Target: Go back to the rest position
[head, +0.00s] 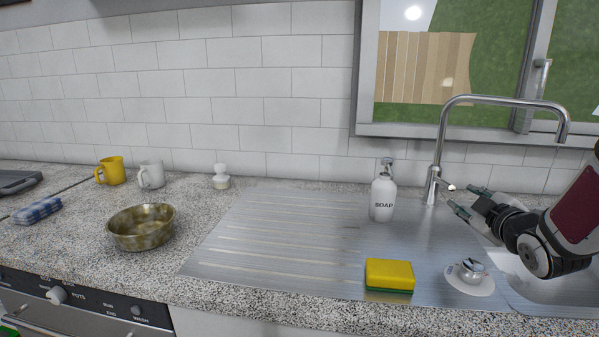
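My gripper (461,198) is at the right of the head view, over the sink area beside the base of the chrome faucet (436,175). Its two fingers point left and stand apart, with nothing visible between them. The fingertips are close to the faucet's small lever in the picture; I cannot tell whether they touch it. My arm comes in from the right edge and hides part of the sink basin (520,285).
A soap bottle (383,199), a yellow-green sponge (389,275) and a small metal item on a white disc (470,279) are near the arm. A metal bowl (141,228), yellow mug (110,171) and white mug (151,175) stand left. The ribbed drainboard (285,235) is clear.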

